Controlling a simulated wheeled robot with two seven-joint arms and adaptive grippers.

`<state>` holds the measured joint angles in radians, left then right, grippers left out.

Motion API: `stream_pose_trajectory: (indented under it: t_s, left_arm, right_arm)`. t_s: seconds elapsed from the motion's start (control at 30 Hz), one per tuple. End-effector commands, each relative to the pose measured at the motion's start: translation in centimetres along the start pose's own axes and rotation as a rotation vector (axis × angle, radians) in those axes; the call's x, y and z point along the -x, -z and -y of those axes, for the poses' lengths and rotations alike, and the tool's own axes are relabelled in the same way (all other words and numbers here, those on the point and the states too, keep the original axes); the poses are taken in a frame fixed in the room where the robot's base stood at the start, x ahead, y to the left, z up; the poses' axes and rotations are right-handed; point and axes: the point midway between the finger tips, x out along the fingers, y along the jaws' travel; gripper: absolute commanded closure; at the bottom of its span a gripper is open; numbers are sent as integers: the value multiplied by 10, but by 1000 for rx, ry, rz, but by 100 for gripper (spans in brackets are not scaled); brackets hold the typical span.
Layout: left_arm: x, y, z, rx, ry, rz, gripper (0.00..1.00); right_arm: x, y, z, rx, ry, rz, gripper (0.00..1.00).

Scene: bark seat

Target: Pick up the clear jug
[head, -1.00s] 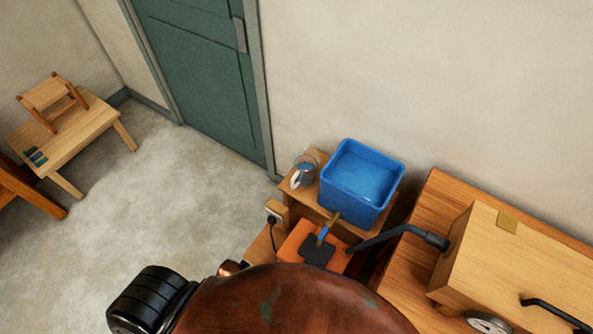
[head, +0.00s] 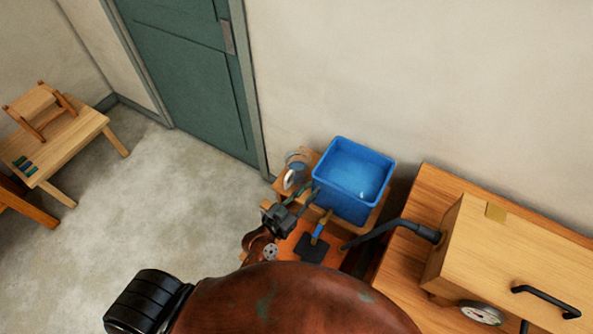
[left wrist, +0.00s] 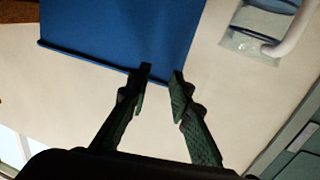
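The clear jug (head: 294,172) has a pale handle and stands at the left end of a small wooden stand, beside the blue bin. In the left wrist view the jug (left wrist: 250,42) is at the upper right, partly cut off by the frame edge, with its white handle curving at the corner. My left gripper (head: 305,197) is just in front of the jug and near the bin's left side. In the left wrist view its two fingers (left wrist: 162,76) are apart with nothing between them, pointing toward the bin's edge. My right gripper is not in view.
The blue bin (head: 343,197) stands right of the jug and limits room there. An orange surface with a blue-handled brush (head: 320,230) lies nearer. A black bent pipe (head: 385,232) runs to a wooden box (head: 480,250) at right. Open floor (head: 170,210) lies left.

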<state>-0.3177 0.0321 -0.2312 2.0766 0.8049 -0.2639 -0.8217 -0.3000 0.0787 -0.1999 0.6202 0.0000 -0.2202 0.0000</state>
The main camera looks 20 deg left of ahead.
Motion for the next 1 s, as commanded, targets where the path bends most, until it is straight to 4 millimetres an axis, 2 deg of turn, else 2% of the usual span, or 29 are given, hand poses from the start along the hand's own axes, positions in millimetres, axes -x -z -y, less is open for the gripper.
stream_pose_trajectory:
  t_s: [0.03, 0.1, 0.2, 0.33, 0.47, 0.57, 0.7, 0.8, 1.0]
  left_arm:
    - [-11, 21, 4, 6, 47, -84, 81]
    - [-19, 44, 16, 15, 134, -184, 81]
    - [-26, 69, 37, 38, 287, -292, 81]
    - [-24, 78, 68, 87, 528, -342, 81]
    - [-17, 58, 91, 143, 771, -274, 81]
    - [-9, 30, 96, 186, 927, -150, 81]
    - [3, -12, 87, 223, 1069, 64, 81]
    - [10, -34, 76, 236, 1117, 194, 81]
    - [16, -56, 66, 241, 1148, 320, 81]
  right_arm:
    - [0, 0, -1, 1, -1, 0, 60]
    - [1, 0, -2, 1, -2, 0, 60]
    - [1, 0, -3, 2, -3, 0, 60]
    - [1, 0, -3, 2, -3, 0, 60]
    - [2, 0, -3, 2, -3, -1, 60]
    - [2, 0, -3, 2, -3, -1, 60]
    - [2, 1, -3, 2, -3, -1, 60]
    - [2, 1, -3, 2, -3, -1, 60]
    - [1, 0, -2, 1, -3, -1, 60]
